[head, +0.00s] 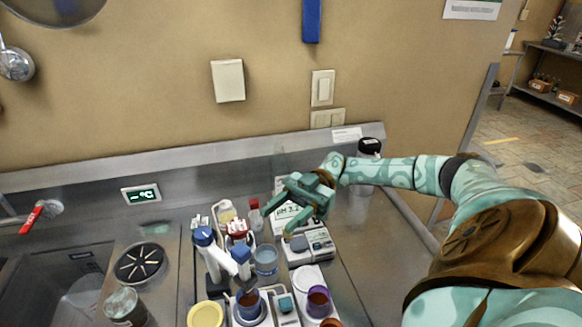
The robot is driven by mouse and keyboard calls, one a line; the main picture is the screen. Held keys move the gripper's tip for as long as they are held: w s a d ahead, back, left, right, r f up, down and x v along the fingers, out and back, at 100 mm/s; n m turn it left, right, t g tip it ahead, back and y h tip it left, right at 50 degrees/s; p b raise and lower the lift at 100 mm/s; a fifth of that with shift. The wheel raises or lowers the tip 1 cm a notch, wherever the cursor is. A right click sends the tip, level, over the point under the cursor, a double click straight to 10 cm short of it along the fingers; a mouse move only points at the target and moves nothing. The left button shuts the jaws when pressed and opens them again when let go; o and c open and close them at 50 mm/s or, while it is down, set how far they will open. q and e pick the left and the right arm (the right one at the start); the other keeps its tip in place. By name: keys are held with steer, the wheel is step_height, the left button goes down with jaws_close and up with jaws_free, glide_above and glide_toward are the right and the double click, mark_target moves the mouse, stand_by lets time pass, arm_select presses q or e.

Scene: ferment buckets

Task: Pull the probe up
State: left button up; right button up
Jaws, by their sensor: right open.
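My right gripper (283,214) is open. It hangs over the pH meter (290,217), whose screen reads about 3.2, and covers part of it. Its fingers point left and down. To the left of the fingers stands a slim upright piece with a red top (254,214); I cannot tell whether this is the probe. It looks apart from the fingers. A clear beaker with bluish liquid (265,260) stands just in front of it. No probe shows clearly between the fingers. My left gripper is out of view.
Blue-and-white handled tools (211,254) stand left of the beaker. A grey device (311,246) lies below my gripper. Several cups and a yellow lid (205,314) crowd the front. A black-topped container (369,148) stands behind my right arm. A sink (60,280) is at left.

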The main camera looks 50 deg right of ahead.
steer(key=d, duration=0.3)
steer(key=shift+w+d+b, duration=0.1)
steer(key=shift+b, duration=0.3)
stand_by(0.9)
